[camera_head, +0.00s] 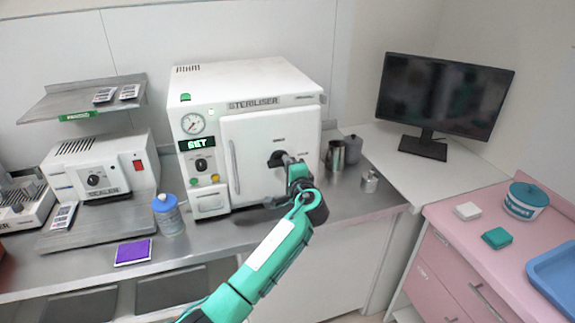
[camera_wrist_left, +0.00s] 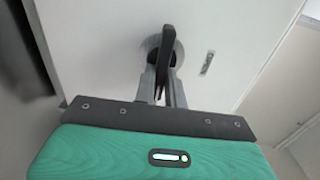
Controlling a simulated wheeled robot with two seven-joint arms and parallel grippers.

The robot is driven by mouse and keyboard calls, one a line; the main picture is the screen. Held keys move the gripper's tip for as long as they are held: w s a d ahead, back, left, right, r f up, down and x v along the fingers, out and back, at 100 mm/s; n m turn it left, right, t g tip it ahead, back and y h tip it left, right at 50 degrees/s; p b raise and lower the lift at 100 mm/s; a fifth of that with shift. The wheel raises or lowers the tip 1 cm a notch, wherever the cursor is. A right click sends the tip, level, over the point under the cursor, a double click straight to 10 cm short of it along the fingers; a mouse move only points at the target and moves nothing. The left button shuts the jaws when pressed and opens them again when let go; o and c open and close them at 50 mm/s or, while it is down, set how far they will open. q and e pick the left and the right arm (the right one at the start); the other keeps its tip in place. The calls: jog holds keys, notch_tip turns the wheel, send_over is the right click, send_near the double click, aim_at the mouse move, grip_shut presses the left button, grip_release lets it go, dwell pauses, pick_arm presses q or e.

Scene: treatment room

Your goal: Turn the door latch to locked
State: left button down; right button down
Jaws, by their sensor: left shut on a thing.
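The steriliser (camera_head: 250,130) is a white box on the steel counter, its door (camera_head: 262,180) closed against the front. The black door latch (camera_head: 276,159) sits on the right half of the door. My left gripper (camera_head: 290,163) is at the latch, partly covering it. In the left wrist view the latch (camera_wrist_left: 167,45) is a black lever standing nearly upright on a round base. My left gripper (camera_wrist_left: 163,85) is shut on the lever, one finger on each side. A small mark (camera_wrist_left: 207,62) shows on the door to its right. My right gripper is not in view.
A door handle (camera_head: 234,168) runs down the door's left side. Metal cups (camera_head: 337,156) stand right of the steriliser. A blue-capped bottle (camera_head: 168,214) and a purple pad (camera_head: 133,252) are at the counter's left front. A pink cabinet (camera_head: 450,250) stands at right.

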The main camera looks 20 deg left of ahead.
pick_arm(q)
jog(key=c, duration=1.5)
grip_release()
jog(key=shift+d, duration=0.1)
jog(key=shift+o, duration=0.2)
jog(key=b+v, duration=0.3)
jog(key=v, duration=1)
jog(key=shift+s+d+b, duration=0.25)
jog(key=shift+s+b, duration=0.05)
jog(key=shift+s, duration=0.05)
jog(key=shift+f, duration=0.15)
